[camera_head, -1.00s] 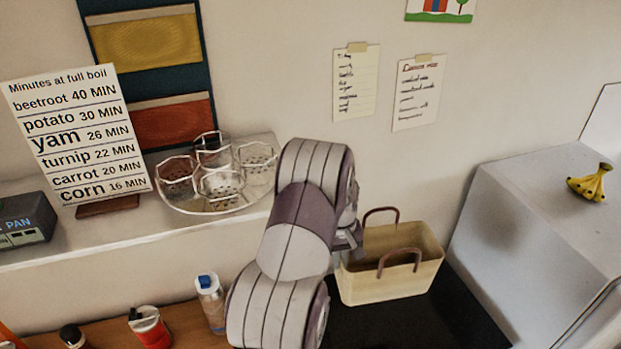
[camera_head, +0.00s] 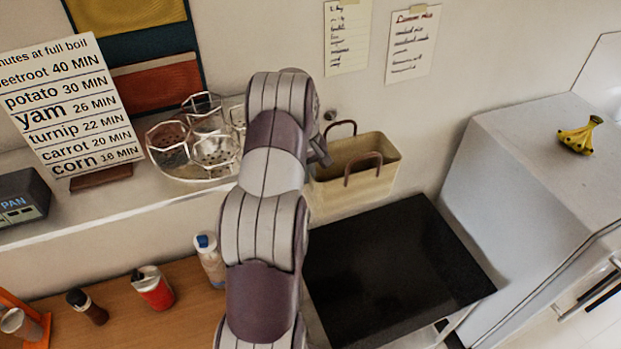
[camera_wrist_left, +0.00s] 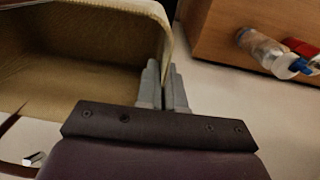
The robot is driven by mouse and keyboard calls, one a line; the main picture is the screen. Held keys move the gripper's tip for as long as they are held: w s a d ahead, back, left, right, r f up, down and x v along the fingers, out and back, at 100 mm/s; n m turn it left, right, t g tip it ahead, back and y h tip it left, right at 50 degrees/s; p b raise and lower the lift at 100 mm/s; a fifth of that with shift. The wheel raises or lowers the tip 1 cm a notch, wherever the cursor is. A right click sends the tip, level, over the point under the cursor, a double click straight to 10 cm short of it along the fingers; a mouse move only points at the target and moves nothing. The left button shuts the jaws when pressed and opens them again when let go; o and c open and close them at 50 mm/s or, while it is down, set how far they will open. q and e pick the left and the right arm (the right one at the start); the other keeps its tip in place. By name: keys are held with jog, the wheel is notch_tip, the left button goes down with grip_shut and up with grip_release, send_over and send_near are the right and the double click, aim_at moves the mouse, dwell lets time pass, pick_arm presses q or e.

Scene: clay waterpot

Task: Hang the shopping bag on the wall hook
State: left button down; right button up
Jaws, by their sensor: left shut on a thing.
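The shopping bag (camera_head: 365,189) is a pale tan, open-topped bag with two brown loop handles. It is in the air close to the wall, above the black counter top. In the left wrist view the bag's inside (camera_wrist_left: 75,75) fills the upper left. My left gripper (camera_wrist_left: 163,88) is shut on the bag's side wall near the rim. In the head view my left gripper (camera_head: 320,153) is partly hidden by my arm at the bag's left end. The wall hook (camera_head: 330,115) is a small dark knob just above the rear handle; it also shows as a metal peg in the wrist view (camera_wrist_left: 34,158).
A shelf (camera_head: 110,215) with a wire rack of jars (camera_head: 205,145) is left of my arm. Below it, bottles (camera_head: 152,288) stand on a wooden counter. The black counter top (camera_head: 390,265) is clear. A grey fridge (camera_head: 510,200) with bananas is at right.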

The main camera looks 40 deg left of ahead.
pick_arm(q)
jog(key=shift+w+a, duration=0.25)
jog(key=shift+a, duration=0.15)
jog(key=shift+w+a, duration=0.35)
jog(key=shift+a, duration=0.3)
jog(key=shift+w+a+f, duration=0.1)
jog(key=shift+w+a, duration=0.05)
jog(key=shift+a, duration=0.2)
jog(key=shift+w+a+f, duration=0.25)
jog(key=shift+a+f, duration=0.2)
